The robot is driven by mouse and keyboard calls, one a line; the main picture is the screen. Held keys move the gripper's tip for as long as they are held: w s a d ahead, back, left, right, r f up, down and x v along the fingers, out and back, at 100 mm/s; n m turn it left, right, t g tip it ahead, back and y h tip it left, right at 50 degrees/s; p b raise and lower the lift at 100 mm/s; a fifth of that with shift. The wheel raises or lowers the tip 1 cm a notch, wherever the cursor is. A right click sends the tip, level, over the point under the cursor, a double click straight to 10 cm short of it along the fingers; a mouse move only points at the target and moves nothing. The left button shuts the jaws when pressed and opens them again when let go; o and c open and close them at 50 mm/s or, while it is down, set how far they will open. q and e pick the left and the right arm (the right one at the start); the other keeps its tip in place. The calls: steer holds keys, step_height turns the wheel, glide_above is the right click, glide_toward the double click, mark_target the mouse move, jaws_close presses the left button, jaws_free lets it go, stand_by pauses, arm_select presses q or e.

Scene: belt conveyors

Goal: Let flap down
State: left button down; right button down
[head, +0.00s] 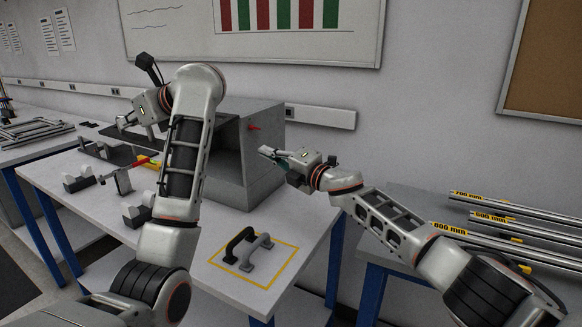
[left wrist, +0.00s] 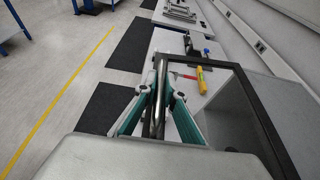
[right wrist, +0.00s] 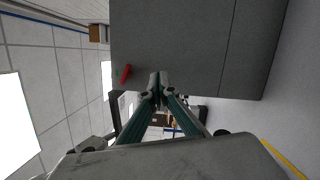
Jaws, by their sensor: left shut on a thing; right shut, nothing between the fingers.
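A grey box (head: 262,155) stands on the white table with its open side toward the left. A dark-framed flap reaches out from its opening, roughly level; its dark frame (left wrist: 218,65) shows in the left wrist view, with the table visible through it. My left gripper (head: 126,122) is shut on the flap's outer edge bar; its fingers (left wrist: 157,105) sit either side of that bar. My left arm hides part of the flap and opening in the head view. My right gripper (head: 270,153) is shut and empty, in front of the box's right side.
A small red part (head: 253,128) sticks out from the box; it also shows in the right wrist view (right wrist: 126,74). A red-handled tool (head: 135,163) lies left of the box. Black and grey handles (head: 240,243) stand in a yellow outline. Metal bars (head: 510,233) lie at right.

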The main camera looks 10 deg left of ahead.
steer(key=f+v, duration=0.1)
steer(key=v, duration=0.6)
steer(key=shift+w+d+f, duration=0.2)
steer(key=shift+d, duration=0.25)
steer(key=c, duration=2.4)
jaws_free()
steer(key=shift+s+d, duration=0.1)
steer(key=shift+d, duration=0.05)
steer(key=shift+o, duration=0.6)
steer(key=shift+r, duration=0.2)
steer(key=m+t+h, duration=0.4)
steer(key=m+t, duration=0.1)
steer(key=m, duration=0.3)
glide_toward(254, 128)
steer(key=w+d+r, duration=0.3)
steer(key=w+r, duration=0.1)
steer(key=r, duration=0.1)
steer(key=shift+s+a+m+g+h, duration=1.1)
steer(key=shift+s+a+m+h, duration=0.75)
steer(key=shift+s+h, duration=1)
steer(key=x, duration=1)
steer(key=shift+a+f+y, duration=0.3)
steer(key=shift+f+y, duration=0.15)
steer(key=shift+w, duration=0.15)
